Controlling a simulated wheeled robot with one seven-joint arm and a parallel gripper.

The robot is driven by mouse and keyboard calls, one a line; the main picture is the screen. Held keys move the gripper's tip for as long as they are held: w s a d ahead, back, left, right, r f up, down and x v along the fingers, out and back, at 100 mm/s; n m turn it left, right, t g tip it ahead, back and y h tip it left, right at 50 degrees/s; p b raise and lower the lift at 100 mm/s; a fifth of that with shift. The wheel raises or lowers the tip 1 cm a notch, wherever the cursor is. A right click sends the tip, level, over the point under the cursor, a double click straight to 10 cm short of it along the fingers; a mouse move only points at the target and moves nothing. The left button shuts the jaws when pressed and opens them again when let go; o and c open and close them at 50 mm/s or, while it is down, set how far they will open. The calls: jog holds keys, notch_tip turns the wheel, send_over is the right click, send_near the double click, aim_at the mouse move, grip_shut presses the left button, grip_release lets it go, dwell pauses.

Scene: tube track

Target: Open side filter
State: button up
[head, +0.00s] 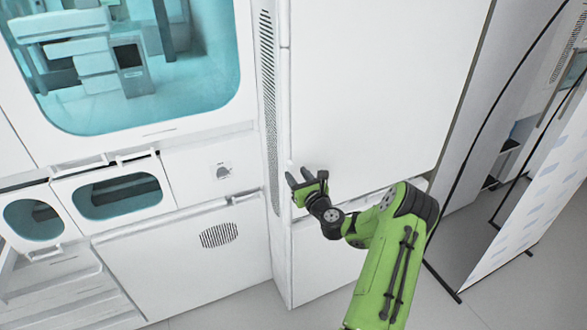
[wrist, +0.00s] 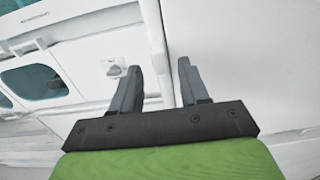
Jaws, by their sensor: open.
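A tall white side panel (head: 375,90) fills the upper middle of the head view and looks closed; I take it for the side filter, but no label shows. It also fills the right of the wrist view (wrist: 250,60). My gripper (head: 298,177) is at the panel's lower left edge in the head view. In the wrist view my gripper (wrist: 158,68) is open, with dark fingers on either side of the panel's vertical edge (wrist: 158,45). Nothing shows held between the fingers. I cannot tell whether they touch the panel, and no separate handle is clear there.
A vented strip (head: 268,95) runs left of the panel. Further left are a large teal window (head: 140,60), small windowed hatches (head: 118,196) and a lower cabinet door (head: 185,262) with a round grille. A partition (head: 535,190) stands at right. Some grey floor shows below.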

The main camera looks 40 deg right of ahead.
aim_at(293, 170)
jog(key=shift+x, duration=1.5)
jog(key=shift+f, duration=0.1)
grip_shut()
